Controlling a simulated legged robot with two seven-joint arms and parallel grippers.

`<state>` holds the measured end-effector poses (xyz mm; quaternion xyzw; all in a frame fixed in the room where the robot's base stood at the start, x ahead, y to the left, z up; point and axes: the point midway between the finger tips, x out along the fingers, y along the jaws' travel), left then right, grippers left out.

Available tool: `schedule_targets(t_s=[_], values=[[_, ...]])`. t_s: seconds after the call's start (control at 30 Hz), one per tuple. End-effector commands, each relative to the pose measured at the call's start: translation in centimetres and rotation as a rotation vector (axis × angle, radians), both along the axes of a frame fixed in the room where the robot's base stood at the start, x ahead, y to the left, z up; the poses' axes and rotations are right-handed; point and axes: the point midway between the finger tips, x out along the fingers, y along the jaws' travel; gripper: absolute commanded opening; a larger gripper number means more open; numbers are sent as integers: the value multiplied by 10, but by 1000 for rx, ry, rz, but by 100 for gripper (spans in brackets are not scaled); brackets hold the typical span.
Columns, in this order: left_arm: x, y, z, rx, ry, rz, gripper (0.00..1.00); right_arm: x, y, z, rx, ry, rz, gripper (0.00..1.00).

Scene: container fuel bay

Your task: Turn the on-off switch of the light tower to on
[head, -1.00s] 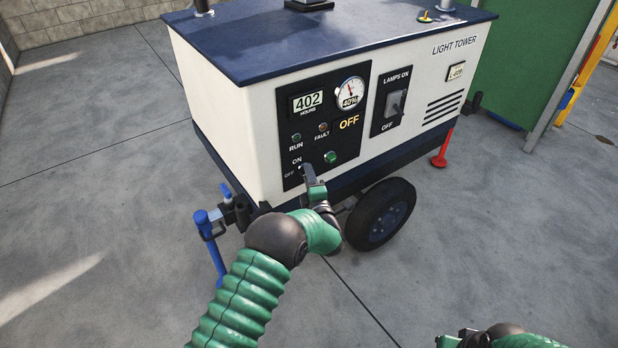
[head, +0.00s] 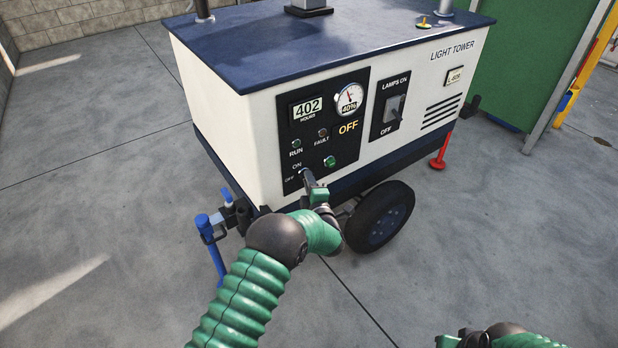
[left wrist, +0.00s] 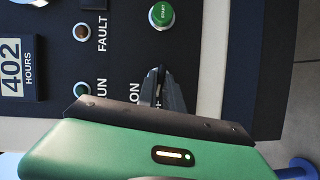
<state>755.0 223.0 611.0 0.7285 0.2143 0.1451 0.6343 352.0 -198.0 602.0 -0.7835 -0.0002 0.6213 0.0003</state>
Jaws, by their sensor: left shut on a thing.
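The light tower (head: 230,110) is a white cabinet with a dark blue top. Its black control panel (head: 362,82) reads OFF. The on-off switch sits low on this panel, beside ON and OFF labels, and is mostly hidden by my left gripper (head: 306,175). In the left wrist view the grey fingertips (left wrist: 160,90) are at the switch beside the ON label, shut on its knob. Which mark the knob points to cannot be made out. My right gripper (head: 466,336) shows only partly at the bottom edge; its jaws cannot be made out.
A green start button (head: 329,161) is close above the left gripper. A lamps switch (head: 393,108) is farther right. A wheel (head: 380,215) and a blue jack handle (head: 210,240) are below. The concrete floor in front is clear.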

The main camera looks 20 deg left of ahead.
Motion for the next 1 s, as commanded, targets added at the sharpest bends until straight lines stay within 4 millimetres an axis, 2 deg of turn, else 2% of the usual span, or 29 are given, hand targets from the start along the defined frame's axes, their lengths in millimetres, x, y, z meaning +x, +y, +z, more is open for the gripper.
schedule_targets(t_s=[0.03,0.5,0.7,1.0], values=[[-2,0,2,17,36,2,0,0,0,10,0,0,0,0],[-1,-1,5,283,380,0,0,0,0,62,0,0,0,0],[0,-2,4,387,513,-1,0,0,0,77,0,0,0,0],[1,-3,3,498,655,-1,0,0,0,88,0,0,0,0]])
